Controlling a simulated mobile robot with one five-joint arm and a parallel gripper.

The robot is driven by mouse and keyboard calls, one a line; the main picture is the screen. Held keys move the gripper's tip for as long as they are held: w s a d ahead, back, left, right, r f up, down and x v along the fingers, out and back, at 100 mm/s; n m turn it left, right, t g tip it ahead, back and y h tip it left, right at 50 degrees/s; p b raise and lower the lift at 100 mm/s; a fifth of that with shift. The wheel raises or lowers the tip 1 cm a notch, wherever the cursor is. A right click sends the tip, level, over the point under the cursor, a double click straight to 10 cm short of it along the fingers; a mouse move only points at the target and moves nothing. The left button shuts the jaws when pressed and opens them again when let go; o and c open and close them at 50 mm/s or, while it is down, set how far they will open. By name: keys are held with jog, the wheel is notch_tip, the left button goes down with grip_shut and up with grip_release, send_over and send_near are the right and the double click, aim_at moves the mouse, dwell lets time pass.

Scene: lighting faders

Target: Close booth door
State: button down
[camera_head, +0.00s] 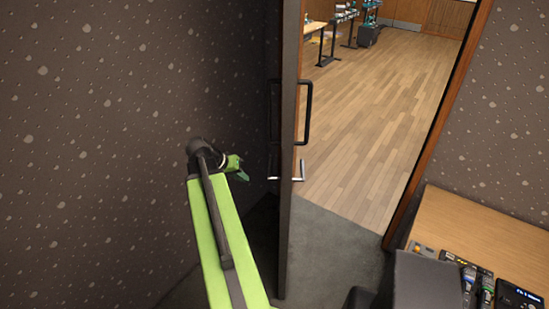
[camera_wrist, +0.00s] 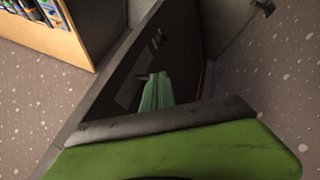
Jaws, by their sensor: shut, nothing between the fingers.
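The booth door (camera_head: 289,220) stands open in the head view, seen nearly edge-on as a tall dark panel. A black pull handle (camera_head: 306,112) and a metal lever (camera_head: 299,172) show on its right side; matching hardware shows on its left side. My gripper (camera_head: 241,172) is shut and empty, to the left of the door at about lever height. It looks apart from the door, though the depth is hard to judge. In the wrist view a dark panel (camera_wrist: 125,75), seemingly the door, lies beyond my green gripper parts.
The doorway opens onto a wooden floor (camera_head: 375,110) with tables beyond. A speckled dark wall (camera_head: 90,130) fills the left. A wooden desk (camera_head: 470,225) with control gear stands at lower right.

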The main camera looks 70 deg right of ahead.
jog(key=s+d+f+b, duration=0.6)
jog(key=s+d+b, duration=0.2)
jog(key=s, duration=0.1)
jog(key=shift+s+f+m, duration=0.15)
jog(key=shift+s+m, duration=0.2)
jog(key=shift+m, duration=0.05)
